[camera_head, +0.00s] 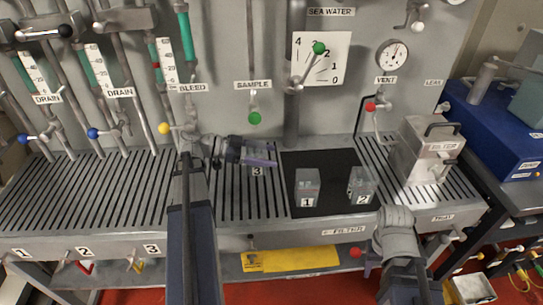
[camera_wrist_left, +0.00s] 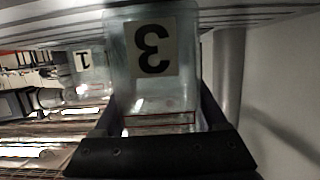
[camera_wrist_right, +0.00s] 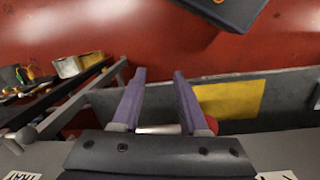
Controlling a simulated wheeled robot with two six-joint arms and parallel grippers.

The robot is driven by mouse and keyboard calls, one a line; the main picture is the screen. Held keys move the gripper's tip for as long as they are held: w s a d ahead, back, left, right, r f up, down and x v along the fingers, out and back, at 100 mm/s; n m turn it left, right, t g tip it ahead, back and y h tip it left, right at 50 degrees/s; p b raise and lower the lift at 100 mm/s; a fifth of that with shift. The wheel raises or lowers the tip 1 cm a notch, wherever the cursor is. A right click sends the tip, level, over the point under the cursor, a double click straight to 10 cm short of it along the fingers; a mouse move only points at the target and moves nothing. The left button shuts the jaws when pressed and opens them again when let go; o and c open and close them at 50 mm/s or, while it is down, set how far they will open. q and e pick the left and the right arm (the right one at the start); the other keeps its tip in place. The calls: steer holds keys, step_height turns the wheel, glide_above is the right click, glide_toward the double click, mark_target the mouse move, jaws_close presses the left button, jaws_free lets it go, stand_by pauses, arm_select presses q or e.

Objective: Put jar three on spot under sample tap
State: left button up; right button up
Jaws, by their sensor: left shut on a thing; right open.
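Jar three (camera_head: 257,171), a clear jar with a white "3" label, is between the fingers of my left gripper (camera_head: 259,156). The gripper is shut on it. The jar is at the left edge of the black mat, below the green-knobbed sample tap (camera_head: 254,117). I cannot tell whether it touches the slatted grating. In the left wrist view, jar three (camera_wrist_left: 152,85) fills the middle, its label upside down, with a finger on each side. The marked spot is not visible. My right gripper (camera_wrist_right: 158,78) is open and empty, in front of the bench.
Jar one (camera_head: 307,182) and jar two (camera_head: 361,184) stand on the black mat (camera_head: 332,204), right of jar three. A grey filter box (camera_head: 425,155) stands further right. The slatted grating (camera_head: 90,195) at left is clear. Coloured valve handles and pipes line the back panel.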

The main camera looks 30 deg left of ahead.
arm_select(q)
steer(key=shift+f, duration=0.2)
steer(key=o, duration=1.3)
steer(key=shift+r, duration=0.1)
steer(key=shift+r, duration=0.1)
steer(key=shift+a+r, duration=0.15)
steer(key=shift+r, duration=0.05)
steer(key=p+v, duration=0.3)
steer(key=v, duration=0.7)
steer(key=shift+s+a+r, duration=0.1)
steer(key=shift+s+a, duration=0.05)
steer(key=shift+s, duration=0.05)
steer(key=shift+s+a+r+p, duration=0.1)
steer(key=shift+s+a+p, duration=0.25)
steer(key=shift+a, duration=0.1)
